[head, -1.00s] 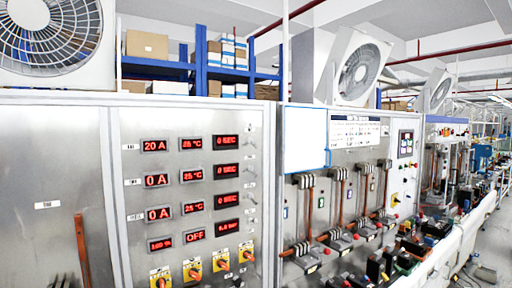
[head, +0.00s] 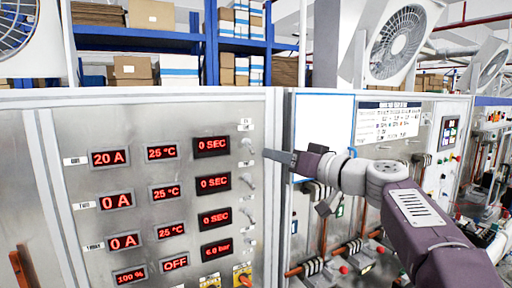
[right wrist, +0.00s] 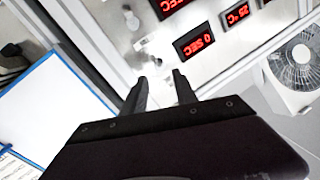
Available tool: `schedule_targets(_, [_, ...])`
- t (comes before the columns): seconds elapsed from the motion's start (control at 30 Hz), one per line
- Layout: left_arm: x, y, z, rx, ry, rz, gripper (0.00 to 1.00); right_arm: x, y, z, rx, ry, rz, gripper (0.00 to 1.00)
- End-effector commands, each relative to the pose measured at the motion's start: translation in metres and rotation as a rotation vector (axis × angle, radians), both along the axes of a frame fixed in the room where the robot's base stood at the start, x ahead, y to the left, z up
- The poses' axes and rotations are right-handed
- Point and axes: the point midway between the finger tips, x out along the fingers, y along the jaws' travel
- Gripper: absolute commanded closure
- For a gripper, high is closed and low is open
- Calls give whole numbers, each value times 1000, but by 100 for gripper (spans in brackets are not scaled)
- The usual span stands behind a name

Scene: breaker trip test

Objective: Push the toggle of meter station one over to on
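Meter station one is the top row on the grey panel, with red displays reading 20 A (head: 109,158), 25 °C and 0 SEC. Its small metal toggle (head: 246,146) sits right of the 0 SEC display (head: 212,146). My right gripper (head: 277,156) reaches in from the right, its fingers pointing left, just right of that toggle. I cannot tell whether they touch. In the right wrist view the two dark fingers (right wrist: 160,80) stand apart with a gap and hold nothing; the 0 SEC display (right wrist: 194,41) is just beyond them. My left gripper is not in view.
More toggles sit below on the same panel, the second (head: 249,181) and third (head: 248,216) close under the first. A blue-framed white board (head: 322,125) is right of the panel, behind my arm. Orange rotary switches (head: 242,278) are at the bottom.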

Motion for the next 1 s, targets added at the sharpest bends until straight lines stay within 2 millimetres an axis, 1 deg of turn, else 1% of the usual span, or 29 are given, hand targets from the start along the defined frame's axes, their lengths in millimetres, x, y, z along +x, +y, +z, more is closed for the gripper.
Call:
schedule_targets(0.03, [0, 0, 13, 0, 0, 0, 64, 8, 7, 6, 2, 6, 4, 66])
schedule_targets(0.1, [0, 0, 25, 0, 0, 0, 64, 20, 16, 7, 3, 8, 5, 66])
schedule_targets(0.3, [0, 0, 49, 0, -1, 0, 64, 52, 39, 5, 0, 8, 1, 66])
schedule_targets(0.4, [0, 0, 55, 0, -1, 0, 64, 61, 45, 3, 1, 7, -1, 66])
schedule_targets(0.47, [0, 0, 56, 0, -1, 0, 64, 64, 47, 2, 1, 6, -1, 66])
schedule_targets(0.7, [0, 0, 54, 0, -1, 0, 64, 65, 48, -1, 1, 4, -2, 66])
schedule_targets(0.73, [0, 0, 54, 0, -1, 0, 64, 65, 48, -1, 0, 5, -2, 68])
schedule_targets(0.83, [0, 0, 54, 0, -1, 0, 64, 65, 48, -1, 0, 5, -2, 96])
schedule_targets(0.87, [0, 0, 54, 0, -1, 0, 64, 65, 48, -1, 0, 5, -2, 100])
schedule_targets(1.0, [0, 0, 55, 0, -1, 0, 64, 65, 47, 0, 0, 5, -3, 100])
